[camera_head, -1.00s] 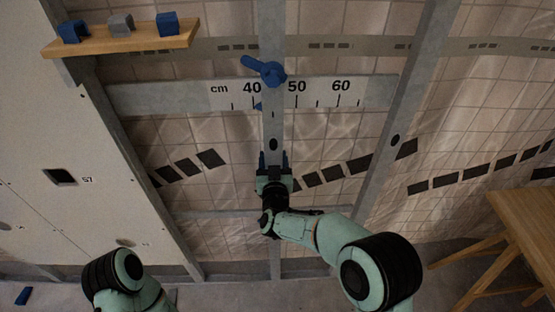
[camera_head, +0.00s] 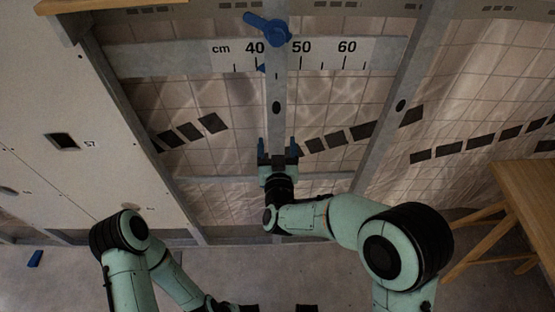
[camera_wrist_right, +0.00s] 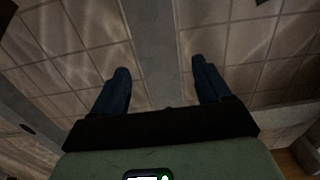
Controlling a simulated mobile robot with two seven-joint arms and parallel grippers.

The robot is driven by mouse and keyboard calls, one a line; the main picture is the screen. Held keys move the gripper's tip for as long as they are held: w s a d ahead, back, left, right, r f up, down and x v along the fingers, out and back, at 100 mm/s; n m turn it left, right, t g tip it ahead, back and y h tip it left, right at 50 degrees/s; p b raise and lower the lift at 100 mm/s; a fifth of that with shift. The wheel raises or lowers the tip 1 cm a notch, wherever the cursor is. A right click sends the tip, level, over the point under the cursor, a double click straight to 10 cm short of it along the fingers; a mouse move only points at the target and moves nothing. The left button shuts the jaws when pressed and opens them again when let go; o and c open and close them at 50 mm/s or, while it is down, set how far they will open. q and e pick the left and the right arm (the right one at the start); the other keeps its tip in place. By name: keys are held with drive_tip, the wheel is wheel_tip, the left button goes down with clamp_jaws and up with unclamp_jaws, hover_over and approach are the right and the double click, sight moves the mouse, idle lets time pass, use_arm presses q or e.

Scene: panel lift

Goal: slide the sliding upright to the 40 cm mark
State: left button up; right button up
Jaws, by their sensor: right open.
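The sliding upright (camera_head: 278,90) is a grey metal post in front of the cm scale (camera_head: 330,54). Its blue pointer (camera_head: 262,68) sits slightly right of the 40 mark. A blue clamp lever (camera_head: 268,28) at its top points up and left. My right gripper (camera_head: 278,148) is open low on the upright, one blue finger on each side. The right wrist view also shows the upright (camera_wrist_right: 152,50) between the spread fingers (camera_wrist_right: 160,88), with gaps beside it. My left arm (camera_head: 125,240) is at lower left; its gripper is not clearly seen.
A wooden shelf edge (camera_head: 80,5) is at upper left. A pale panel (camera_head: 60,100) stands left, and a fixed grey stud (camera_head: 400,105) slants at right. A wooden table (camera_head: 525,190) is at far right. A small blue piece (camera_head: 35,258) lies on the floor.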

drive_tip(key=s, duration=0.5)
drive_tip(key=shift+s+d, duration=0.1)
drive_tip(key=shift+s, duration=0.05)
drive_tip(key=s+d+f+g+p, duration=0.2)
drive_tip(key=s+d+f+g, duration=0.1)
drive_tip(key=f, duration=0.4)
drive_tip(key=s+d+f+g+p, duration=0.2)
drive_tip(key=d+f+g, duration=0.1)
drive_tip(key=f, duration=0.5)
drive_tip(key=s+d+f+g+p, duration=0.2)
drive_tip(key=s+d+f+g, duration=0.1)
drive_tip(key=f, duration=0.4)
drive_tip(key=s+d+f+m+g+y+p, duration=0.1)
drive_tip(key=s+f+g, duration=0.1)
drive_tip(key=s, duration=0.5)
drive_tip(key=s+d+f+m+g+y+p, duration=0.1)
drive_tip(key=s+f+m+g+p, duration=0.1)
drive_tip(key=s, duration=0.6)
drive_tip(key=s+d+f+m+g+y+p, duration=0.1)
drive_tip(key=s+f+g+p, duration=0.1)
drive_tip(key=s+g, duration=0.4)
drive_tip(key=shift+s+f, duration=0.75)
drive_tip(key=shift+s, duration=0.4)
